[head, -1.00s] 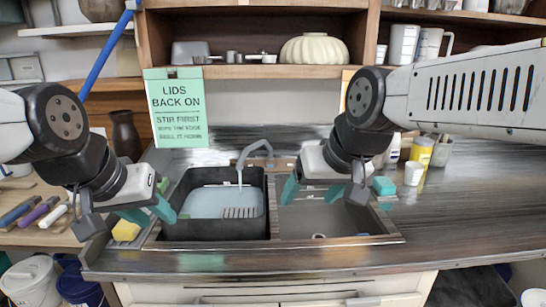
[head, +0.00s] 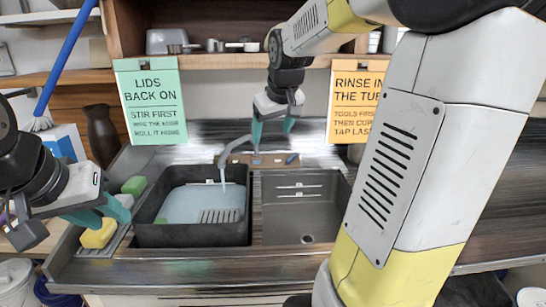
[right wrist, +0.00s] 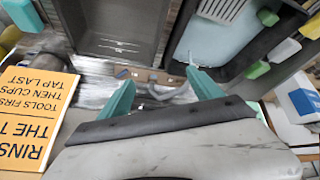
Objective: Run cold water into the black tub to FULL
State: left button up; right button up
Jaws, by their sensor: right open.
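The black tub (head: 192,234) sits in the left basin and holds pale blue water (head: 190,206), its surface below the rim. The grey tap (head: 232,147) curves over the tub's back edge, with a thin stream at its spout. A small blue mark (head: 292,159) shows at the right of the tap's brown base (head: 262,160); the right wrist view also shows this mark (right wrist: 122,73). My right gripper (head: 273,130) is open and empty, just above and behind the tap base. My left gripper (head: 103,215) is open, left of the tub by a yellow sponge (head: 98,234).
The right basin (head: 304,205) is empty. A green sign (head: 150,105) and an orange sign (head: 356,105) hang from the shelf edge. A green sponge (head: 134,186) lies left of the tub. My right arm covers much of the right counter.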

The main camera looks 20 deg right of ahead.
jog(key=w+d+f+n+h, duration=0.1)
jog(key=w+d+f, duration=0.2)
jog(key=w, duration=0.4)
jog(key=w+d+f, duration=0.2)
jog(key=w+d, duration=0.2)
jog(key=w, duration=0.2)
jog(key=n+h, duration=0.1)
jog(key=n, duration=0.1)
send_near(292, 157)
jog(key=w+f, duration=0.1)
jog(key=x, duration=0.8)
jog(key=shift+d+f, duration=0.1)
jog(key=c, duration=1.4)
